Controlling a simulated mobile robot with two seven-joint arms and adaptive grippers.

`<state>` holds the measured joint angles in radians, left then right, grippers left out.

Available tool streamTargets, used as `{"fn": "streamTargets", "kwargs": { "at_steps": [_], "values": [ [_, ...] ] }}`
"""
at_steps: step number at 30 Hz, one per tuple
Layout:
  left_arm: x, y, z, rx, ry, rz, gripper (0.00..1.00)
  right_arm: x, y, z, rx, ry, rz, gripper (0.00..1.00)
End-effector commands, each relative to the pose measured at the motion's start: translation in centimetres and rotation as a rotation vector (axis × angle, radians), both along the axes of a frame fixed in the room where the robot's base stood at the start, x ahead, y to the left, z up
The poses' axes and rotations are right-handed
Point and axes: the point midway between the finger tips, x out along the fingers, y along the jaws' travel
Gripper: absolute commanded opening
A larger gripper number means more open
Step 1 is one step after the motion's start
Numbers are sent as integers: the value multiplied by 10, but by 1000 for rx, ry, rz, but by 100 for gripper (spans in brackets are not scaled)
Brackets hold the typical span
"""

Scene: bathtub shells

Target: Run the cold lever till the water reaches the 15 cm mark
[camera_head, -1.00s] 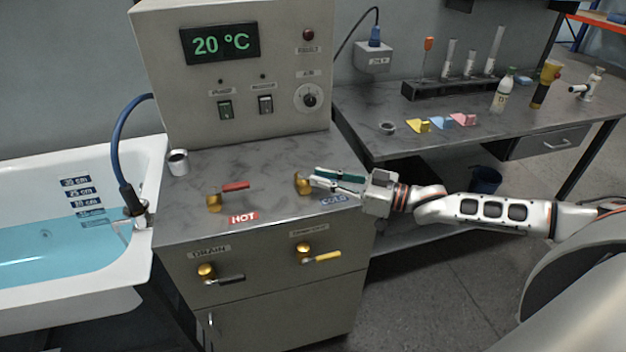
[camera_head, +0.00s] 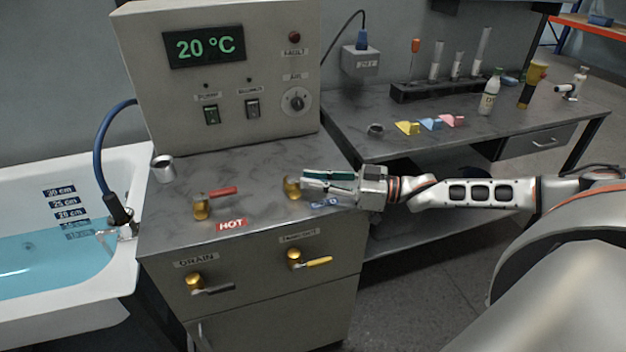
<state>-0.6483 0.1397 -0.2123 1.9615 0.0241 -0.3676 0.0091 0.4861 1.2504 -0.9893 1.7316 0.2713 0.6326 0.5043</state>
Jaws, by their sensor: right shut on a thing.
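The brass cold valve (camera_head: 292,188) stands on the grey counter above a partly covered blue label (camera_head: 325,203). My right gripper (camera_head: 308,183) reaches in from the right and is shut on the cold lever, whose handle is mostly hidden between the fingers and points right. The white bathtub (camera_head: 95,166) at left holds blue water (camera_head: 45,262). Its wall has a column of depth plates (camera_head: 67,213); 30, 25 and 20 cm read clearly. The lower plates are near the waterline and hard to read. My left gripper is not in view.
The hot lever (camera_head: 222,192) is left of the cold valve and points right. The drain lever (camera_head: 213,289) and a yellow lever (camera_head: 318,262) are on the cabinet front. A metal cup (camera_head: 163,169) stands by the tub. The display (camera_head: 205,46) reads 20 °C.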

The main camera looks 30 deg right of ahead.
Motion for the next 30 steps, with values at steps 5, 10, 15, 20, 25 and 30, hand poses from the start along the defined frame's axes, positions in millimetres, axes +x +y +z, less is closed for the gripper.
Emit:
{"fn": "streamTargets", "kwargs": {
  "at_steps": [5,10,15,20,25,30],
  "values": [
    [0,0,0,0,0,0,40,0,-1,-1,-2,1,-1,31],
    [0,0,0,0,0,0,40,0,0,0,-1,0,-1,31],
    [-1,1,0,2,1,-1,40,-2,-3,0,-1,0,-1,31],
    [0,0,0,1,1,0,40,-17,-18,-2,-4,4,-2,31],
    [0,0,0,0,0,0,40,-40,-44,-2,-4,6,-2,31],
    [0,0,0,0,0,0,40,-62,-68,-2,-4,5,-2,31]
  ]
}}
